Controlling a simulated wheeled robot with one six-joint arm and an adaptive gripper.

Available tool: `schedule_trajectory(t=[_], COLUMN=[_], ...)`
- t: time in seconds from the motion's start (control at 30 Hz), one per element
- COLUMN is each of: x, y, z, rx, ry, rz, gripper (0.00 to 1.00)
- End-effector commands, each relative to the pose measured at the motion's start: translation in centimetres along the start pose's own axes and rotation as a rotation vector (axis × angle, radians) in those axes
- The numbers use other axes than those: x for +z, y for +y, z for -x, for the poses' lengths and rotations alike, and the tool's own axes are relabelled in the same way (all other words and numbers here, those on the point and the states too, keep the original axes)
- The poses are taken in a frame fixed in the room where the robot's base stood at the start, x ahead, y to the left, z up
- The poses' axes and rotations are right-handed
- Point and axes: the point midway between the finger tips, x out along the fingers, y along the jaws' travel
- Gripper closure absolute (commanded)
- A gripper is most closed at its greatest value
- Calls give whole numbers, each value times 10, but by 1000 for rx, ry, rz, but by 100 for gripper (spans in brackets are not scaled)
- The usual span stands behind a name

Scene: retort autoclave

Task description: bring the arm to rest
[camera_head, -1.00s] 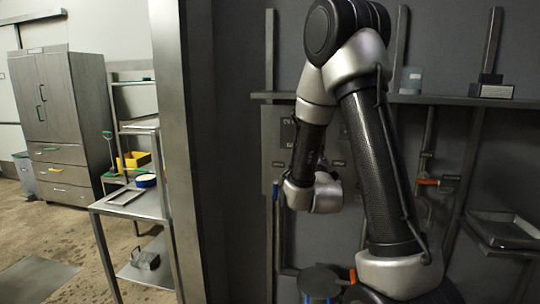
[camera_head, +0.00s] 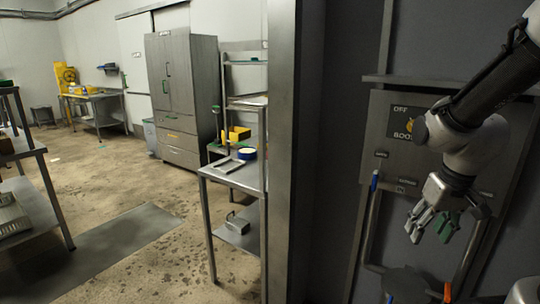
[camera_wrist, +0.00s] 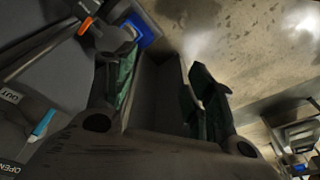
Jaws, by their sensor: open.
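My gripper (camera_head: 432,232) hangs at the right of the head view, fingers pointing down, in front of the grey wall panel (camera_head: 385,160). Its fingers are spread with nothing between them. In the wrist view my gripper (camera_wrist: 160,85) also shows apart fingers with dark green pads and an empty gap. My arm comes in from the right edge and is partly out of the picture. A panel sign (camera_head: 402,122) reading "OFF" and "BOO", with an orange knob, is partly hidden behind my wrist.
Pipes with a blue-tipped handle (camera_head: 374,182) and an orange-tipped one (camera_head: 447,292) stand close to my gripper. A post (camera_head: 297,150) divides the panel from a steel table (camera_head: 240,176). A grey cabinet (camera_head: 182,98) stands behind. Open floor (camera_head: 110,180) lies at left.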

Motion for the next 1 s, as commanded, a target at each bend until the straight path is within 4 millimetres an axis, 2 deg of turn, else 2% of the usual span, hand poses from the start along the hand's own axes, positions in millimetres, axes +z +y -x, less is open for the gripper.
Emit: schedule_trajectory(t=[0.03, 0.1, 0.17, 0.3, 0.4, 0.57, 1.0], x=[19, 45, 62, 69, 70, 71, 71], y=[-1, 0, 0, 0, -1, -2, -2], z=[23, 50, 70, 104, 119, 128, 128], rx=[3, 13, 20, 30, 28, 27, 27], ry=[-24, -54, -48, 77, 149, 194, 194], rz=[-12, -24, -23, -5, -1, 3, 4], gripper=[46, 46, 46, 46, 46, 46, 46])
